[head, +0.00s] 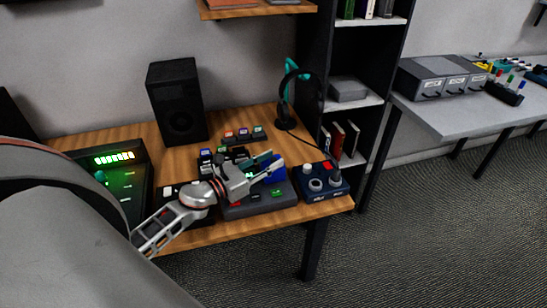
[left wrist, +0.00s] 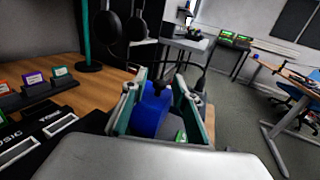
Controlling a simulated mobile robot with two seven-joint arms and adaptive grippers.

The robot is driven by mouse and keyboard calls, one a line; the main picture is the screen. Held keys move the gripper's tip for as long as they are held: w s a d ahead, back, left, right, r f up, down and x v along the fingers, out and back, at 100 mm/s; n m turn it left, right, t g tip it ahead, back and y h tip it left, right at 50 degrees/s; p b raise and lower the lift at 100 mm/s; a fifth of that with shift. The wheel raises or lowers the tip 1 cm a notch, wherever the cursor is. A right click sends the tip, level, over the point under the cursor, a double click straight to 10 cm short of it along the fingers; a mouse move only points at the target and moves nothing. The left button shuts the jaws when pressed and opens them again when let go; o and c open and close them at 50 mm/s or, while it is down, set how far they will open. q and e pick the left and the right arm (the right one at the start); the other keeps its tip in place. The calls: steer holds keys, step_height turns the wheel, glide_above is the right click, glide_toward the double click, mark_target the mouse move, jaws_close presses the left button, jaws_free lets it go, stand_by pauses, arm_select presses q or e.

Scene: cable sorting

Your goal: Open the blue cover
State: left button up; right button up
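The blue cover (head: 279,175) is on the right part of a dark grey box (head: 237,211) on the wooden desk, partly hidden by my left gripper's fingers. My left gripper (head: 274,169) reaches over the box from the left, at the cover. In the left wrist view the blue cover (left wrist: 150,112) sits between the two spread fingers of my left gripper (left wrist: 160,100). It is close to the left finger, with a gap on the right. Whether a finger touches it I cannot tell. A green-lit part shows beside the cover. My right gripper is not in view.
A dark blue control box (head: 322,182) with knobs and a red button stands right of the grey box. A headphone stand (head: 284,105), a black speaker (head: 176,100) and small coloured-label blocks (head: 243,134) are behind. A green-lit panel (head: 115,175) is at left.

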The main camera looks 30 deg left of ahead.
arm_select(q)
steer(key=shift+w+d, duration=0.25)
steer(key=shift+w, duration=0.4)
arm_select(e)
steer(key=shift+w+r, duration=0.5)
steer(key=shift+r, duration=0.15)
arm_select(q)
jaws_close()
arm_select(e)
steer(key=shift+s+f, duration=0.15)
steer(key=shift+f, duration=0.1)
arm_select(q)
steer(key=shift+a+r, duration=0.1)
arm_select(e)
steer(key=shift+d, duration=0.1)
